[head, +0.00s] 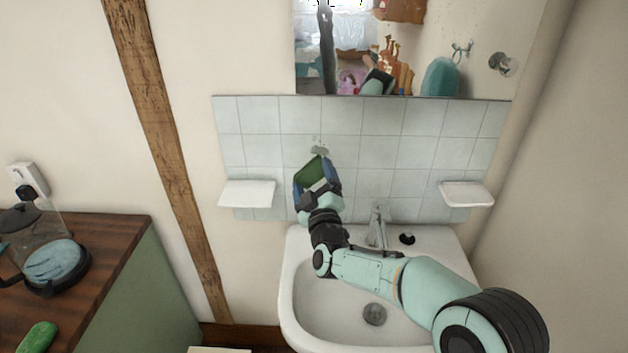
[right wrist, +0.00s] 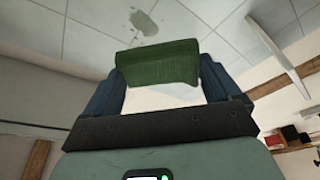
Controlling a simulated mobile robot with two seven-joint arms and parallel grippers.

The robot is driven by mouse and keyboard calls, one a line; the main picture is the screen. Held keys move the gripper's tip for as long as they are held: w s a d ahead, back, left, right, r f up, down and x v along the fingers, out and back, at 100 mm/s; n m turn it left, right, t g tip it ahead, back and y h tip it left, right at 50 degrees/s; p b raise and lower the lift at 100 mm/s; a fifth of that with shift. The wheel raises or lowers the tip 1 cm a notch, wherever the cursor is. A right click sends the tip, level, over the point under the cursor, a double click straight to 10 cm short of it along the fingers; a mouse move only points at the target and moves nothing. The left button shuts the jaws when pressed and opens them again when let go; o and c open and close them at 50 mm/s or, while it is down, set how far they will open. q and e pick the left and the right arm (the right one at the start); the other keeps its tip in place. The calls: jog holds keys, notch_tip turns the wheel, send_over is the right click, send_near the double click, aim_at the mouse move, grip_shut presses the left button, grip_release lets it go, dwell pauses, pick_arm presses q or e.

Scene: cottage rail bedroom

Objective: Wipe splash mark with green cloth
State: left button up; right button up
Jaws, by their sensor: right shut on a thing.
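My right gripper (head: 317,176) is raised in front of the tiled splashback above the sink, shut on a folded green cloth (head: 311,169). The cloth also shows between the fingers in the right wrist view (right wrist: 158,63). The splash mark (head: 320,150) is a grey-green blotch on the tiles, just above the cloth in the head view. In the right wrist view the splash mark (right wrist: 144,23) lies beyond the cloth's top edge, with small specks around it. I cannot tell whether the cloth touches the tiles. My left gripper is not in view.
The white sink (head: 290,300) with its tap (head: 377,226) is below my right arm. White ledges flank the tiles, one at left (head: 247,193) and one at right (head: 466,194). A mirror (head: 480,40) hangs above. A wooden counter (head: 110,235) at left holds a glass jug (head: 45,245) and a green object (head: 38,338).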

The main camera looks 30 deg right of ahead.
aim_at(327, 152)
jog(key=shift+w+d+r+p, duration=0.1)
jog(key=shift+w+d+p, duration=0.45)
jog(key=shift+w, duration=0.55)
jog(key=shift+w+d+p, duration=0.25)
jog(key=shift+w+d, duration=0.5)
jog(key=shift+w, duration=0.3)
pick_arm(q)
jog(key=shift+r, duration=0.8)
pick_arm(e)
jog(key=shift+w+d, duration=0.25)
jog(key=shift+w, duration=0.15)
pick_arm(q)
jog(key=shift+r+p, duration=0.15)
jog(key=shift+p, duration=0.15)
pick_arm(e)
jog(key=shift+w+d, duration=0.45)
jog(key=shift+w, duration=0.3)
jog(key=shift+s+d+b, duration=0.6)
jog(key=shift+d+b, duration=0.1)
jog(key=shift+d, duration=0.1)
jog(key=shift+s+d+b, duration=0.55)
jog(key=shift+d+b, duration=0.1)
jog(key=shift+d, duration=0.15)
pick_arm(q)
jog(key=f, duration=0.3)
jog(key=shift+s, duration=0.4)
pick_arm(e)
jog(key=shift+w+d, duration=0.1)
jog(key=shift+d, duration=0.05)
